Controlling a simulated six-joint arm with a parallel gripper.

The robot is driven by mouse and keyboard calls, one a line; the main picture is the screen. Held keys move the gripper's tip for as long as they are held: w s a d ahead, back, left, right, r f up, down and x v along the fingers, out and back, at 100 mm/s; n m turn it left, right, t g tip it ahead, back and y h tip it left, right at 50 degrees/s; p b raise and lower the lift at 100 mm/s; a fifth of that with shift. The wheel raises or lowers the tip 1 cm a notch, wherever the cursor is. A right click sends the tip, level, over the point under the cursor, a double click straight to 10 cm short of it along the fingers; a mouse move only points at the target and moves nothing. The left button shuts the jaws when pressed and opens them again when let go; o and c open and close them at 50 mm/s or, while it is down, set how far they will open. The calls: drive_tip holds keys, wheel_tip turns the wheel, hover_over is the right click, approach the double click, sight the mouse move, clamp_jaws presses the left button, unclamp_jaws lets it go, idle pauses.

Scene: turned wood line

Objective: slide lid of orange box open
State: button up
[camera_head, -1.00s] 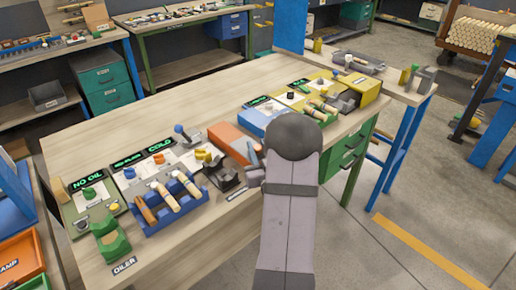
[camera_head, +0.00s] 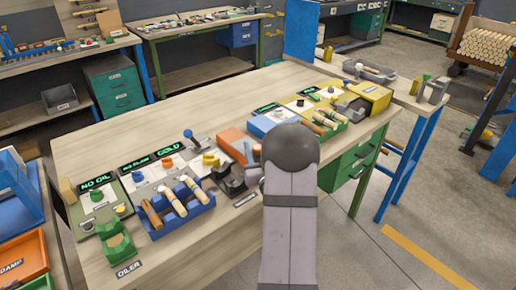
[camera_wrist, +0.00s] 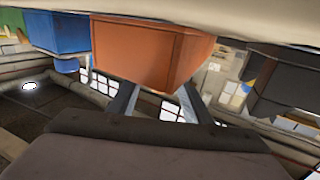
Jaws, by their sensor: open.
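The orange box (camera_head: 233,141) sits on the workbench between a dark grey fixture and a blue-and-white unit, partly hidden by my arm in the head view. In the wrist view the orange box (camera_wrist: 140,50) fills the upper middle, with one broad face and a narrower side face showing. I cannot make out its lid as a separate part. My gripper (camera_wrist: 157,92) is open in the wrist view, its two grey fingers apart and pointing at the box. Their tips overlap its lower edge in the picture; I cannot tell if they touch. Nothing is between them.
A blue rack (camera_head: 178,212) with wooden-handled tools and a green holder (camera_head: 117,240) stand to the left. The dark grey fixture (camera_head: 229,178) is close by the box. A blue-and-white unit (camera_head: 270,120) and a yellow unit (camera_head: 374,97) stand right. The back of the workbench (camera_head: 160,115) is bare.

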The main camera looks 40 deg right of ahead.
drive_tip(key=shift+b+v, duration=0.9)
drive_tip(key=shift+v, duration=2.7)
drive_tip(key=s+d+m+g+h, duration=0.1)
drive_tip(key=s+d+h, duration=0.1)
drive_tip(key=s+d, duration=0.7)
drive_tip(key=w+a+n+t+y, duration=0.1)
drive_tip(key=a+y, duration=0.1)
drive_tip(key=w+a+n+t+y, duration=0.1)
drive_tip(key=w+a+n+y, duration=0.3)
drive_tip(key=y, duration=0.1)
drive_tip(key=shift+w+a+f+t, duration=0.1)
drive_tip(key=shift+w+a+t, duration=0.15)
drive_tip(key=shift+a+t, duration=0.15)
drive_tip(key=shift+a, duration=0.3)
drive_tip(key=shift+w+d+p, duration=0.15)
drive_tip(key=shift+w+d, duration=0.05)
drive_tip(key=shift+w, duration=1)
drive_tip(key=shift+w+d+p, duration=0.2)
drive_tip(key=shift+w, duration=1.05)
drive_tip(key=shift+w+d+p, duration=0.15)
drive_tip(key=shift+w+d, duration=0.05)
drive_tip(key=shift+w, duration=1)
